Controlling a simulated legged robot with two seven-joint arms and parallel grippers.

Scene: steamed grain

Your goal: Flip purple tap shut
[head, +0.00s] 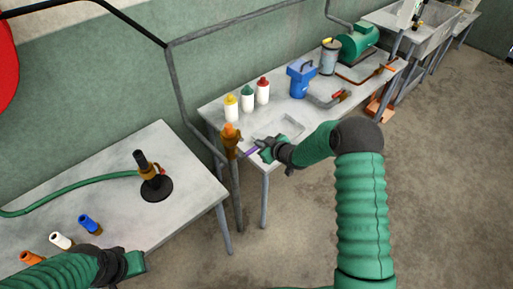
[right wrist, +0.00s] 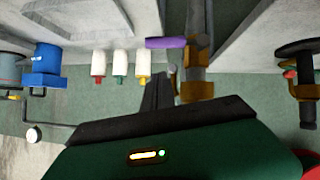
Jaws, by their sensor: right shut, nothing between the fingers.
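The purple tap lever (head: 249,153) sticks out to the right from the brass tap (head: 230,143) on an upright pipe at the table corner. In the right wrist view the purple lever (right wrist: 165,43) lies sideways, extending left from the brass fitting (right wrist: 195,80). My right gripper (head: 264,149) is shut and empty, close beside the lever's free end. In the right wrist view its fingers (right wrist: 160,80) point toward the lever; whether they touch it I cannot tell. My left gripper (head: 135,262) is low at the left, far from the tap; its jaws are unclear.
White bottles with coloured caps (head: 247,97), a blue container (head: 301,80) and a shallow tray (head: 279,129) stand on the table behind the tap. A burner with a green hose (head: 151,178) and coloured pieces (head: 62,240) are on the left table. Floor shows between the tables.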

